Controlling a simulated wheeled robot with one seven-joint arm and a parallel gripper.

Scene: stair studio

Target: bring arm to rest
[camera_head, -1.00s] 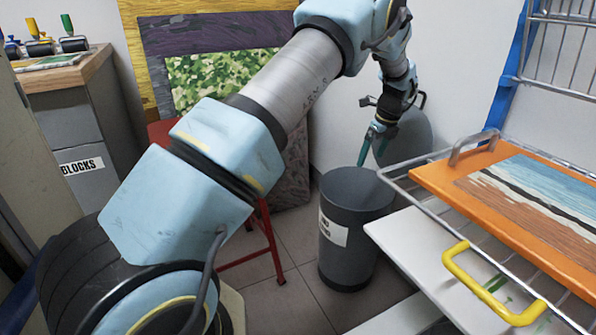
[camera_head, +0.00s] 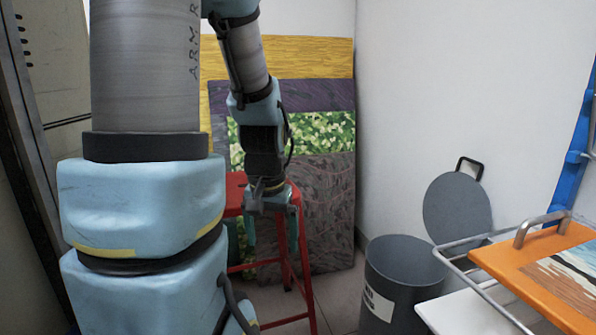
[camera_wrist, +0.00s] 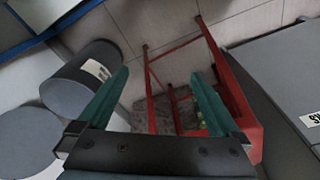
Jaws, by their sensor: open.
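My gripper (camera_head: 272,235) hangs pointing down in front of the red stool (camera_head: 300,262) in the head view. Its two teal fingers stand apart with nothing between them. In the wrist view my gripper (camera_wrist: 160,95) is open, and the red stool's legs (camera_wrist: 150,90) show beyond and between the fingers. My arm stands upright on the left of the head view, with its far links bent down toward the gripper.
A grey bin (camera_head: 400,290) stands open at lower right, its round lid (camera_head: 457,208) against the wall. An orange board (camera_head: 550,265) lies on a wire rack (camera_head: 470,275) at right. Patterned panels (camera_head: 300,100) lean at the back. A grey cabinet (camera_wrist: 285,80) shows in the wrist view.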

